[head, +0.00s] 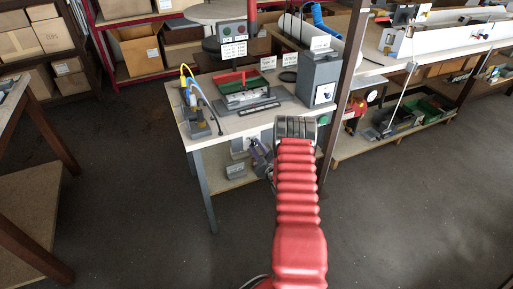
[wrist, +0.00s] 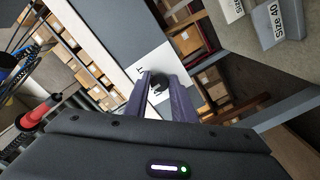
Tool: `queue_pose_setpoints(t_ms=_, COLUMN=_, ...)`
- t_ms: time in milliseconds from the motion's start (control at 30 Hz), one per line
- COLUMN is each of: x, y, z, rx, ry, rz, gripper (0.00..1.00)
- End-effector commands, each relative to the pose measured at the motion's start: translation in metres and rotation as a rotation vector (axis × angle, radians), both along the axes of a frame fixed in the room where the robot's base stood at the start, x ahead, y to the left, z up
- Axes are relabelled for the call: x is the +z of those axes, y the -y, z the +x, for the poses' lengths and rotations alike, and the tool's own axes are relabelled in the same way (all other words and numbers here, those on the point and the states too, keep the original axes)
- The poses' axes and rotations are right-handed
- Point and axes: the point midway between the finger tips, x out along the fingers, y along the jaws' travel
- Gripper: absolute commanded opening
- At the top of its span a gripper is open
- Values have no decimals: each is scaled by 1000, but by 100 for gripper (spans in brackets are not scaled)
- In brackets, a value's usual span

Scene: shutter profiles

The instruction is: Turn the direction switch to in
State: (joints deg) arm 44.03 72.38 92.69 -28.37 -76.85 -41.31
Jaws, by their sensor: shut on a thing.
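In the wrist view, the two dark fingers of my gripper (wrist: 160,82) are shut on a small black knob (wrist: 158,86), which I take for the direction switch. The knob sits on a white plate (wrist: 149,66) with a small dark mark that I cannot read. The plate is on a blue-grey surface (wrist: 135,30). The fingers hide the sides of the knob, so I cannot tell which way it points. In the head view, my red arm reaches toward the workbench (head: 208,131), and the contact at the knob is not clear there.
The bench carries a grey box (head: 320,72), a red-and-green tray (head: 240,82) and a small stand with coloured cables (head: 200,125). A post (head: 345,90) stands at its right. Boxes labelled Size 40 (wrist: 275,18) show in the wrist view. The floor in front is clear.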

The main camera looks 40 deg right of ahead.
Motion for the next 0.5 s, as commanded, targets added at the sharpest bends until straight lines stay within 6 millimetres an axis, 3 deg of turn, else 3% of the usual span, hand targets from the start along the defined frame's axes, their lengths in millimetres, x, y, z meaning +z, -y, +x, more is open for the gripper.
queue_pose_setpoints(t_ms=500, x=-1, y=-3, z=0, rx=6, ry=-138, rz=-460, gripper=1)
